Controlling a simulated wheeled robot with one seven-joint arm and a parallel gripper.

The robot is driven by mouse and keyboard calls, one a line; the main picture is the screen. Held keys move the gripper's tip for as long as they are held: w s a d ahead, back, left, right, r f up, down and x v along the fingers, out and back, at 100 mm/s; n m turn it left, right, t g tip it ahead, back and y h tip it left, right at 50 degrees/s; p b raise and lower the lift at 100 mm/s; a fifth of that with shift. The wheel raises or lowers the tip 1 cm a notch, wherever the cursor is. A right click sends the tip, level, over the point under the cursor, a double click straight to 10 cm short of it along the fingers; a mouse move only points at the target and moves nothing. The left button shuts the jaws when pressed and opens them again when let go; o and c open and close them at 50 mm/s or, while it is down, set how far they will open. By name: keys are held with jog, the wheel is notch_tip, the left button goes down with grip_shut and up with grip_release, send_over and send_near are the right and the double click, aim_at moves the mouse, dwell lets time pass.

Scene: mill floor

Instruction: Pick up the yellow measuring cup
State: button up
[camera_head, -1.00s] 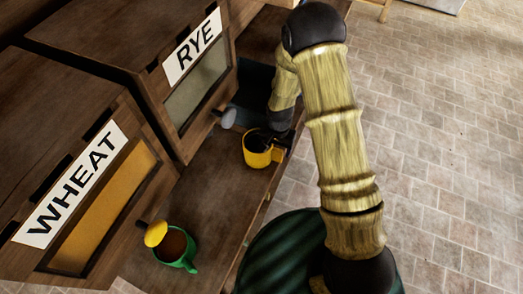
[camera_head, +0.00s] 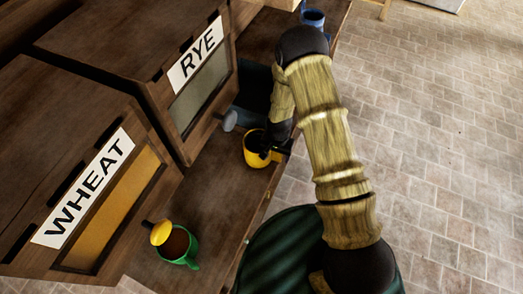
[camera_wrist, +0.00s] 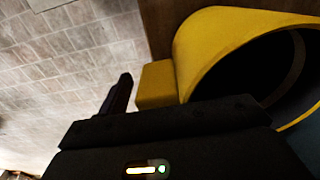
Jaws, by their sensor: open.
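The yellow measuring cup (camera_head: 253,152) stands upright on the wooden counter under the RYE bin in the head view. Its block-shaped handle points right. My gripper (camera_head: 273,151) is at the cup's right side, and its dark fingers partly cover the cup's rim and handle. In the wrist view the yellow cup (camera_wrist: 213,38) is very close, its dark opening at the right and its handle (camera_wrist: 156,85) at the left. One dark finger (camera_wrist: 118,95) shows left of the handle. The other finger is not clearly seen. My gripper is open; whether it touches the cup cannot be told.
A green cup (camera_head: 185,247) with brown contents stands on the counter below the WHEAT bin (camera_head: 85,190). The RYE bin (camera_head: 200,85) rises behind the yellow cup. A blue cup (camera_head: 313,18) is at the far end. Tiled floor (camera_head: 430,150) lies open to the right.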

jog(key=shift+c, duration=0.2)
jog(key=c, duration=1.4)
jog(key=shift+r, duration=0.15)
jog(key=shift+c, duration=0.2)
notch_tip(320, 180, up, 18)
jog(key=b, duration=0.4)
jog(key=shift+b, duration=0.35)
jog(key=shift+f, duration=0.2)
